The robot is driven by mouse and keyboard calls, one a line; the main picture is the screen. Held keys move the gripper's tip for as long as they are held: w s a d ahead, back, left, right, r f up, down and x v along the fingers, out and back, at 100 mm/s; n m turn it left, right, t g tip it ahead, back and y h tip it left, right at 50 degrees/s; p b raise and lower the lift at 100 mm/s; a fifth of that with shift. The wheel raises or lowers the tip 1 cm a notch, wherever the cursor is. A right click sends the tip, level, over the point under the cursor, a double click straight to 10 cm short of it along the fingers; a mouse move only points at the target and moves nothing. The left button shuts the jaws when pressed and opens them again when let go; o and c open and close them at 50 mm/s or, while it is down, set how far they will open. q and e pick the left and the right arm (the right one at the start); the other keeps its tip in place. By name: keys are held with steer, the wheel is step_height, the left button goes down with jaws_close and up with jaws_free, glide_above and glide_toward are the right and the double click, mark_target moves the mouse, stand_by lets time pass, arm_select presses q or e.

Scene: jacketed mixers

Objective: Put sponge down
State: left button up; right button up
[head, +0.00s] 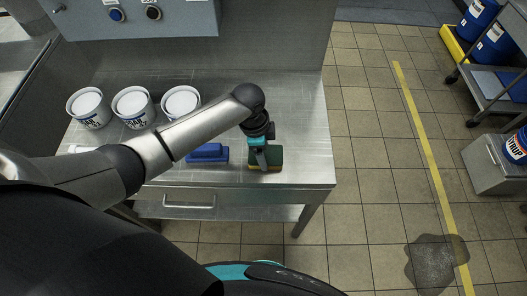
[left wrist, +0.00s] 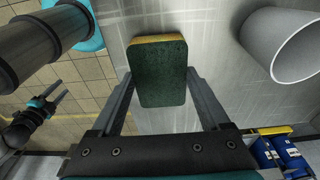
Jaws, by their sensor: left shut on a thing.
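A green sponge with a yellow layer (head: 275,157) is at the right part of the steel table (head: 305,140). My left gripper (head: 263,162) points down at it and is shut on it. In the left wrist view the sponge (left wrist: 158,88) sits between the two fingers, its green face toward the camera. It is at or just above the tabletop; I cannot tell if it touches. My right gripper (left wrist: 54,92) shows small at the left of the left wrist view, empty, its fingers apart.
A blue brush-like block (head: 207,152) lies left of the sponge. Several white labelled tubs (head: 132,107) stand along the table's left and back. The tabletop right of the sponge is clear. A dark puddle (head: 436,262) and a cart (head: 500,92) are on the right.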

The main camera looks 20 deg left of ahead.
arm_select(q)
steer(key=shift+f, duration=0.25)
steer(key=shift+f, duration=0.1)
steer(key=o, duration=1.2)
steer(key=shift+c, duration=0.2)
steer(key=shift+a+r, duration=0.1)
steer(key=shift+r, duration=0.55)
step_height(320, 180, up, 11)
steer(key=a+p, duration=0.1)
steer(key=shift+s+a+p, duration=0.2)
steer(key=shift+a+p, duration=0.05)
steer(key=shift+p, duration=0.15)
